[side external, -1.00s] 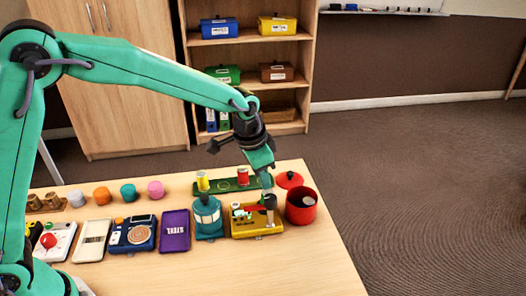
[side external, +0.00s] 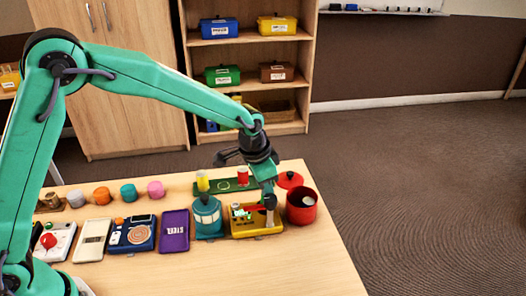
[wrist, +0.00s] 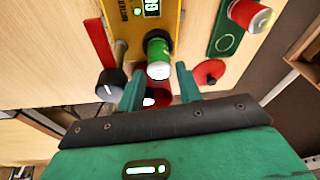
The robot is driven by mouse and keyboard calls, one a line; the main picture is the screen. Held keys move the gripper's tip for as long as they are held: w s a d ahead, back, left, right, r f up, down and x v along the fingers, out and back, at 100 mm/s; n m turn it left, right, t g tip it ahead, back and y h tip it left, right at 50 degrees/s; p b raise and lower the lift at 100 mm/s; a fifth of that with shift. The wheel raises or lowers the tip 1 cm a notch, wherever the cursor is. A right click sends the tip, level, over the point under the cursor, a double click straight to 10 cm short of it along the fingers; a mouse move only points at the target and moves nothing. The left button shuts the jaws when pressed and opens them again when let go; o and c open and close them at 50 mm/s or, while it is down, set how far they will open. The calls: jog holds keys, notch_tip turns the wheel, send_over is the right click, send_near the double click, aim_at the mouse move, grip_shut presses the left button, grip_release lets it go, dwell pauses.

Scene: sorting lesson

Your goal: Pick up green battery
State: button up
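In the wrist view the green battery (wrist: 158,50) shows its pale end to the camera, at the lower end of the yellow battery tester (wrist: 167,14). My gripper (wrist: 160,80) has its two green fingers spread, one on each side of the battery's line, with the battery just beyond the fingertips. Nothing is visibly held. In the side view my gripper (side external: 269,199) points down over the right part of the yellow tester (side external: 257,230). I cannot clearly make out the battery there.
A red pot (side external: 301,206) stands close right of the tester, its red lid (side external: 290,180) behind. A green tray (side external: 222,186) with yellow and red batteries lies behind. A teal lantern-like container (side external: 208,218) stands close left. The front table is clear.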

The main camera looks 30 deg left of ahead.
jog(key=shift+x, duration=1.9)
grip_shut()
jog(key=shift+r, duration=0.15)
jog(key=v, duration=0.3)
jog(key=w+v, duration=0.1)
jog(key=v, duration=0.2)
jog(key=w+v, duration=0.1)
jog(key=v, duration=0.2)
jog(key=shift+d+r, duration=0.35)
jog(key=shift+r, duration=0.15)
